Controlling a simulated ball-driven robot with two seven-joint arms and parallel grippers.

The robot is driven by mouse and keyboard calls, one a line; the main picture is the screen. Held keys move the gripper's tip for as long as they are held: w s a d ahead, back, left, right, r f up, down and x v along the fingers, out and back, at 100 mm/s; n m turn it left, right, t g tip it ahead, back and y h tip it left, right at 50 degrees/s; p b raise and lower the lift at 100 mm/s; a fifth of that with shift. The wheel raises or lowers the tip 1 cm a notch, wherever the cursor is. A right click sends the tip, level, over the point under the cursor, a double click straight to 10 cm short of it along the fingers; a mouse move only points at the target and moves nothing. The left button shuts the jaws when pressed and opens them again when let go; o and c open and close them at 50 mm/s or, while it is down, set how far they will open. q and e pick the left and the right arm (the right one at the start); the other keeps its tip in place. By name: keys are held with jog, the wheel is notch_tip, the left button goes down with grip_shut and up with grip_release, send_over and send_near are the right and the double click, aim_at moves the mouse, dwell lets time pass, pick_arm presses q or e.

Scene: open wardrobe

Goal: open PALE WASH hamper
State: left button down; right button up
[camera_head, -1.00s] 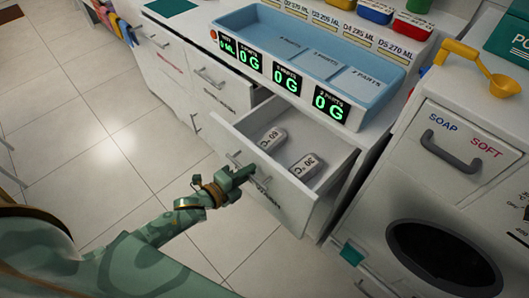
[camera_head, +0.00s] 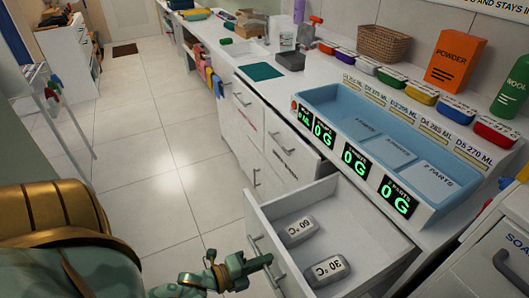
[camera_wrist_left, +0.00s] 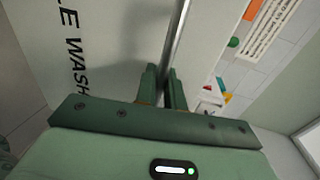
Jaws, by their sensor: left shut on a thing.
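In the left wrist view a pale panel (camera_wrist_left: 110,40) carries black letters ending in "LE WASH" (camera_wrist_left: 72,45), the start cut off by the picture edge. A grey bar handle (camera_wrist_left: 179,35) runs alongside the letters. My left gripper (camera_wrist_left: 162,88) is shut on this handle, a finger on each side. In the head view my left gripper (camera_head: 262,263) is at the front of the cabinet, overlapping the front of an open white drawer (camera_head: 375,225). The hamper panel cannot be made out there. My right gripper is out of view.
The open drawer holds two grey tags, 60 °C (camera_head: 297,230) and 30 °C (camera_head: 327,270). A blue sorting tray (camera_head: 345,110) with green 0 G displays stands on the counter above. A soap drawer handle (camera_head: 502,268) shows at right. The tiled floor (camera_head: 165,180) at left is clear.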

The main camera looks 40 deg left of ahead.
pick_arm(q)
jog(key=c, duration=1.6)
grip_release()
jog(key=p+v, duration=0.2)
jog(key=v, duration=1.4)
jog(key=shift+s, duration=0.2)
